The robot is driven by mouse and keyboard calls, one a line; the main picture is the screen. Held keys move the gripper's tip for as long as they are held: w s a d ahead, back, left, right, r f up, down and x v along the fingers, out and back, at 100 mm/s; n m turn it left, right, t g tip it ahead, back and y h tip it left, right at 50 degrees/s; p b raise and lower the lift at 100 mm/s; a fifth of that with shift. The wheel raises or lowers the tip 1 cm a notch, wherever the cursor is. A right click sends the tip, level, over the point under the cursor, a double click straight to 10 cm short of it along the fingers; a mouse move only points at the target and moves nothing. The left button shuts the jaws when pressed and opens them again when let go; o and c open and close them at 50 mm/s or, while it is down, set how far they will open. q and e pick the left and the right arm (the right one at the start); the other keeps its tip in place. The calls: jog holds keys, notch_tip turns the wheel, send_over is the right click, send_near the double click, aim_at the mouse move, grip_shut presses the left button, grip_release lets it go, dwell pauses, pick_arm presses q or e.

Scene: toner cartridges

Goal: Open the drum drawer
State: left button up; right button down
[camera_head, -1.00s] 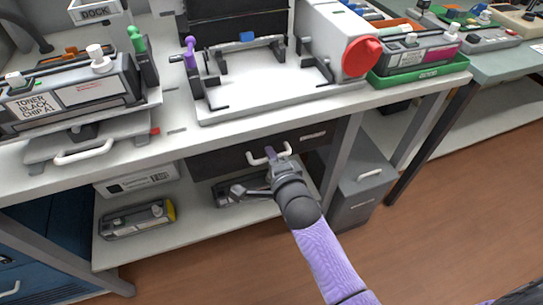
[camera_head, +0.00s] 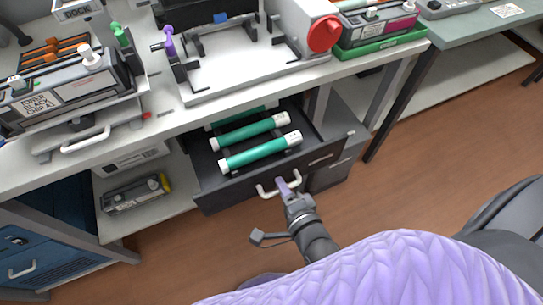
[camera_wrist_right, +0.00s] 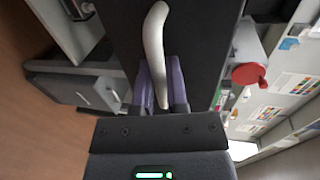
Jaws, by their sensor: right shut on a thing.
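The drum drawer (camera_head: 235,187) is pulled out from under the workbench in the head view. Green drums with white ends (camera_head: 260,153) lie inside it. Its white handle (camera_head: 268,191) is on the dark front panel. My right gripper (camera_head: 287,186) is at the handle, with its purple fingers shut on it. In the right wrist view the white handle (camera_wrist_right: 155,45) runs between the two purple fingers (camera_wrist_right: 160,88). My left gripper is not in view.
The workbench (camera_head: 170,130) above carries a white cradle with a red knob (camera_head: 324,35) and a toner cartridge (camera_head: 40,100) at the left. A grey cabinet (camera_head: 335,172) stands right beside the drawer. Brown floor (camera_head: 400,180) is free in front.

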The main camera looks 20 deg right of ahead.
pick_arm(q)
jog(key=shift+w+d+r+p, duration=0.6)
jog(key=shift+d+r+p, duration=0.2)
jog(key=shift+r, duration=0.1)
pick_arm(e)
jog(key=f+v, duration=0.1)
jog(key=v, duration=0.7)
jog(key=shift+s+f, duration=0.35)
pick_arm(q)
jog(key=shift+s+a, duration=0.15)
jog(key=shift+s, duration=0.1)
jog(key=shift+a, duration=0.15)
pick_arm(e)
jog(key=c, duration=1)
grip_release()
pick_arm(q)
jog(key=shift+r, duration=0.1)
pick_arm(e)
jog(key=shift+o, duration=0.2)
